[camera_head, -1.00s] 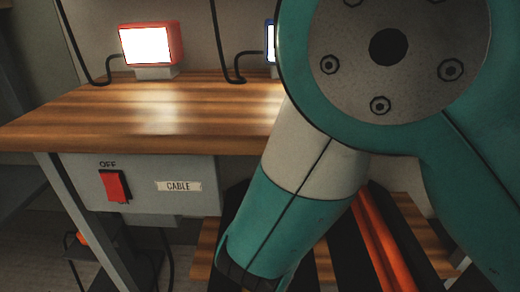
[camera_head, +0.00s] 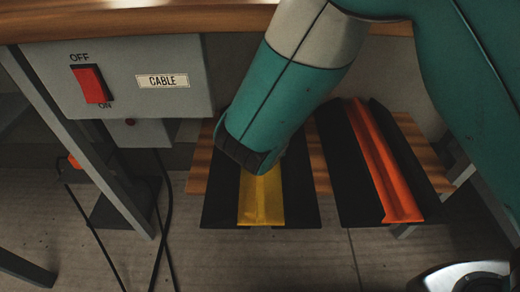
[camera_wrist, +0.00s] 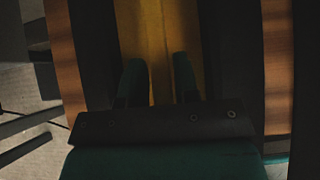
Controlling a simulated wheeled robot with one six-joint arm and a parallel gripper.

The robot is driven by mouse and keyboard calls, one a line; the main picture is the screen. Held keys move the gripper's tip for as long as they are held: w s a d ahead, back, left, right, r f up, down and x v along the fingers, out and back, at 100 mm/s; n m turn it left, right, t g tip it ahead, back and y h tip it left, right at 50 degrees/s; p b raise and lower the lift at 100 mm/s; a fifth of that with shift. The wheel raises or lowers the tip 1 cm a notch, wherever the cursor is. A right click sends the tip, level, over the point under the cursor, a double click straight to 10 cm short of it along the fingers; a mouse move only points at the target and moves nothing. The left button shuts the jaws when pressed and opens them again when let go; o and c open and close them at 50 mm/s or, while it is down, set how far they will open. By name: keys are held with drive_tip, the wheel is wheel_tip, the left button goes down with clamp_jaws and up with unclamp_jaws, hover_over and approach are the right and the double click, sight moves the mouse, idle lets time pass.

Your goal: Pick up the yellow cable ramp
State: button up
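The yellow cable ramp (camera_head: 262,208) has a yellow middle strip between black sides. It lies on a low wooden slatted rack below the bench, at the left of an orange-striped ramp. In the head view my arm covers its far part, and my gripper's fingers cannot be made out there. In the wrist view the yellow strip (camera_wrist: 157,25) runs up the middle. The two fingers of my gripper (camera_wrist: 158,60) are apart over the strip, with nothing held between them. The height above the ramp is hard to tell.
The orange-striped ramp (camera_head: 378,165) lies close at the right on the same rack (camera_head: 198,172). A grey switch box (camera_head: 125,80) with a red switch and a CABLE label hangs at the left under the bench top (camera_head: 130,18). Dark cables hang beside a metal leg.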

clamp_jaws()
drive_tip(key=shift+r, duration=0.1)
drive_tip(key=shift+r+p, duration=0.15)
drive_tip(key=shift+p, duration=0.15)
